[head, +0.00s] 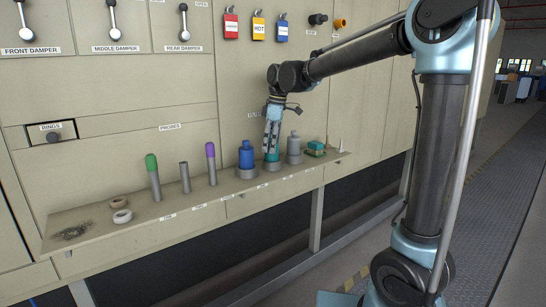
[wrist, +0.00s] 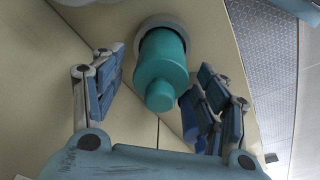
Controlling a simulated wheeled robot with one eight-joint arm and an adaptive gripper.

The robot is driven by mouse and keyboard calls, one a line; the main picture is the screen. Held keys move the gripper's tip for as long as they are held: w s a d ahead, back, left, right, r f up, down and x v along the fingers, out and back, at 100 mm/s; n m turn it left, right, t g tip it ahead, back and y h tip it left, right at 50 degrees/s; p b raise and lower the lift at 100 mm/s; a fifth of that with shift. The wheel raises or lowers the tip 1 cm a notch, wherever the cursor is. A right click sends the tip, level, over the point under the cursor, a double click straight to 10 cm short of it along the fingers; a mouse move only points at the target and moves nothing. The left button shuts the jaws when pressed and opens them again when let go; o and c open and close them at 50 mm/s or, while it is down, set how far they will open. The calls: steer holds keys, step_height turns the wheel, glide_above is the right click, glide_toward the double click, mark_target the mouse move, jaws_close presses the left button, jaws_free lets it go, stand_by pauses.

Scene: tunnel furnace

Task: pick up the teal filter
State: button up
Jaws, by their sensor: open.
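The teal filter (wrist: 163,62) stands in a round grey holder (wrist: 158,22) on the shelf, and in the wrist view it lies between the two fingers of my gripper (wrist: 157,95). The fingers are spread on both sides of it, with gaps visible.
On the shelf (head: 135,217) stand a green-topped probe (head: 152,175), a grey probe (head: 185,177) and a purple-topped probe (head: 211,163). Rings (head: 121,215) lie farther left. The panel wall rises close behind the shelf.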

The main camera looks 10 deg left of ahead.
steer(key=shift+a+f, duration=0.15)
steer(key=shift+f, duration=0.8)
steer(key=c, duration=1.2)
steer(key=shift+o, duration=0.2)
steer(key=shift+r, duration=0.1)
step_height(320, 180, up, 10)
steer(key=shift+f, duration=0.1)
step_height(320, 180, up, 6)
stand_by(0.4)
steer(key=s+d, duration=0.6)
steer(key=d, duration=0.1)
steer(key=shift+s+d, duration=0.25)
steer(key=shift+d, duration=0.1)
